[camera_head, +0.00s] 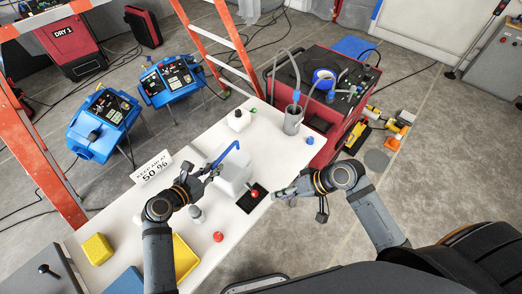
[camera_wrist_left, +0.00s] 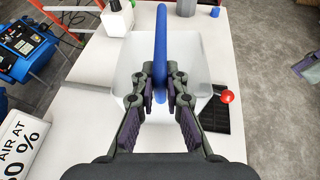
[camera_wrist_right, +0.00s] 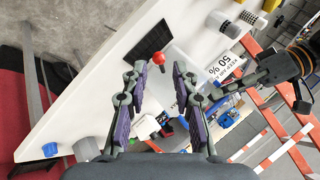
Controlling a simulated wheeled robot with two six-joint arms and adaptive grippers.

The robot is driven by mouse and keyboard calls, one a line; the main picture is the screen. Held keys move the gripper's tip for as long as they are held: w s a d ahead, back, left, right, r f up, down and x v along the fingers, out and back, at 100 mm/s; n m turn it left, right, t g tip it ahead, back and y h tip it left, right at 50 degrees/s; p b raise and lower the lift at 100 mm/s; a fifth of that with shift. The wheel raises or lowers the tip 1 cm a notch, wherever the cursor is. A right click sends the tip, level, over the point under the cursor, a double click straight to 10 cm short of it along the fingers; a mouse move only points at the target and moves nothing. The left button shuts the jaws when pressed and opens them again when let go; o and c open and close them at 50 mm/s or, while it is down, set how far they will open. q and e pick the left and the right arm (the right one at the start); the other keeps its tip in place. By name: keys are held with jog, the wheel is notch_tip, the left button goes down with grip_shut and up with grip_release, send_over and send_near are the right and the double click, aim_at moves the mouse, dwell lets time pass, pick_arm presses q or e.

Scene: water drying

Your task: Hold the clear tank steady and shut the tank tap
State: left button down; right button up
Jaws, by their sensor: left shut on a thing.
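The clear tank (camera_head: 232,180) stands on the white table, and in the left wrist view it is a pale see-through box (camera_wrist_left: 205,65). A blue bar (camera_wrist_left: 161,35), which looks like its handle, runs over the tank. My left gripper (camera_head: 208,173) is shut on the blue bar at the tank's near side. The tank tap's red knob (camera_head: 254,193) is beside the tank, over a black mat (camera_head: 262,187). My right gripper (camera_wrist_right: 157,76) is open and empty, with the red knob (camera_wrist_right: 158,58) just beyond and between its fingertips.
A grey cup (camera_head: 292,120) with tubes and a white bottle (camera_head: 238,120) stand at the back of the table. A sign (camera_head: 152,167), yellow sponge (camera_head: 97,249), yellow tray (camera_head: 185,258) and another red-topped item (camera_head: 218,237) are at the left and front. A red cart (camera_head: 335,125) stands behind.

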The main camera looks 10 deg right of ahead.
jog(key=shift+o, duration=1.2)
jog(key=s+a+f+m+y, duration=0.2)
jog(key=m+y, duration=0.1)
jog(key=a+f+m+y, duration=0.1)
jog(key=m, duration=0.1)
jog(key=shift+s+a+f+g+y, duration=0.15)
jog(key=shift+s+a+g+y, duration=0.15)
jog(key=shift+s+a+g, duration=0.1)
jog(key=m+t+y, duration=0.1)
jog(key=m+t, duration=0.9)
jog(key=m, duration=1)
send_near(251, 189)
jog(key=x, duration=0.6)
jog(key=shift+a+f, duration=0.2)
jog(key=shift+a, duration=0.2)
